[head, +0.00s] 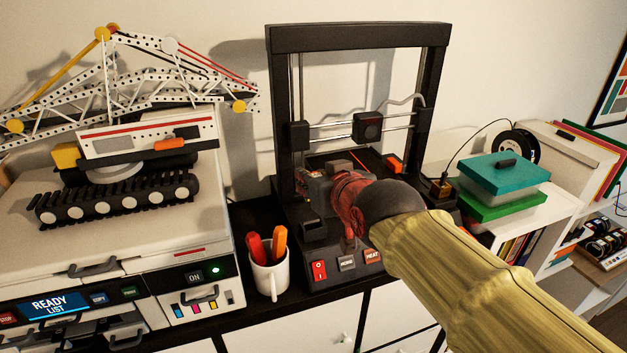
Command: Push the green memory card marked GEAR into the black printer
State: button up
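The black printer (358,38) stands on a dark shelf top in the middle of the head view. It has an upright frame, a print head (368,127) on horizontal rods, and front buttons marked HOME and HEAT beside a red switch (319,270). My red and grey gripper (346,208) is over the front of the printer's base, and my yellow-sleeved arm comes in from the lower right. The gripper's fingertips are too small and partly covered to tell whether they are open or shut. I cannot make out the green GEAR memory card; my gripper and wrist hide part of the printer's front.
A white mug (270,276) with orange-handled tools stands close left of the printer. A large white printer (190,247) carrying a crane model (125,135) fills the left. Teal and green boxes (503,170) sit on a white shelf at right.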

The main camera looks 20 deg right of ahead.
jog(key=shift+f+b, duration=2.95)
jog(key=shift+b, duration=0.05)
jog(key=shift+b, duration=1.35)
jog(key=shift+f+b, duration=1.85)
jog(key=shift+b, duration=0.3)
jog(key=o, duration=0.8)
jog(key=shift+f, duration=0.15)
jog(key=shift+o, duration=0.5)
jog(key=v, duration=1.2)
jog(key=shift+r, duration=0.25)
